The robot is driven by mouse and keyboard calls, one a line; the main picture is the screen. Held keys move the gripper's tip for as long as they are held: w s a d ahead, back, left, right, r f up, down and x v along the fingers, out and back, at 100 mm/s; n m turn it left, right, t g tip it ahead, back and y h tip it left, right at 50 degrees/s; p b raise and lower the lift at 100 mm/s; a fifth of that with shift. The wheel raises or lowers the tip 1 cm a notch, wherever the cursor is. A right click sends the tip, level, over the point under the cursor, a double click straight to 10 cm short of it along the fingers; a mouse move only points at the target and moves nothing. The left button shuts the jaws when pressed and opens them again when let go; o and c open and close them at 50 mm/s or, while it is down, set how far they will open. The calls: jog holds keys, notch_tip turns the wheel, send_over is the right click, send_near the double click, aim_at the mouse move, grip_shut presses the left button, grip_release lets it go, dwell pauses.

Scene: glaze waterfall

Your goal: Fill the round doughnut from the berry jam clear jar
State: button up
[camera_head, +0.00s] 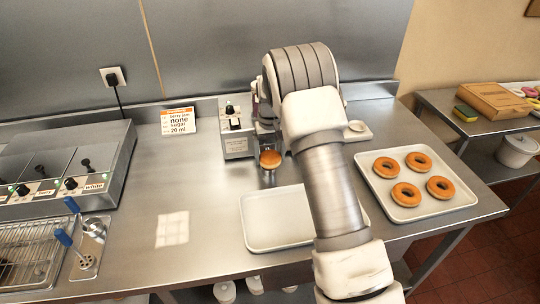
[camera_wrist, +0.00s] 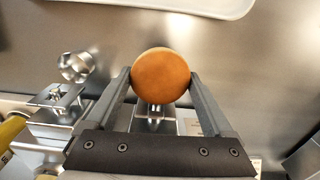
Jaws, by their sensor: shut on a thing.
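The round doughnut (camera_wrist: 161,76) is golden brown and has no hole. My gripper (camera_wrist: 160,82) is shut on it, with one finger on each side. In the head view the doughnut (camera_head: 270,159) is held in front of a metal filling machine (camera_head: 239,147), near its nozzle area. In the wrist view a metal nozzle-like part (camera_wrist: 154,112) shows just below the doughnut; I cannot tell whether they touch. My arm covers much of the machine's right side. I cannot clearly make out the berry jam clear jar.
An order card (camera_head: 180,121) reads berry jam, none sugar, 20 ml. An empty tray (camera_head: 274,243) lies in front. A tray (camera_head: 383,210) with several ring doughnuts is at right. A glaze unit (camera_head: 60,170) and wire rack (camera_head: 28,268) are at left.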

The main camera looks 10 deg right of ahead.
jog(key=shift+s, duration=0.1)
jog(key=shift+s+b, duration=0.6)
jog(key=shift+s, duration=1.3)
jog(key=shift+s+r+p, duration=0.35)
jog(key=shift+r, duration=0.35)
jog(key=shift+s+r+p, duration=0.3)
jog(key=shift+r, duration=0.35)
jog(key=shift+s+r+p, duration=0.35)
jog(key=shift+r, duration=0.35)
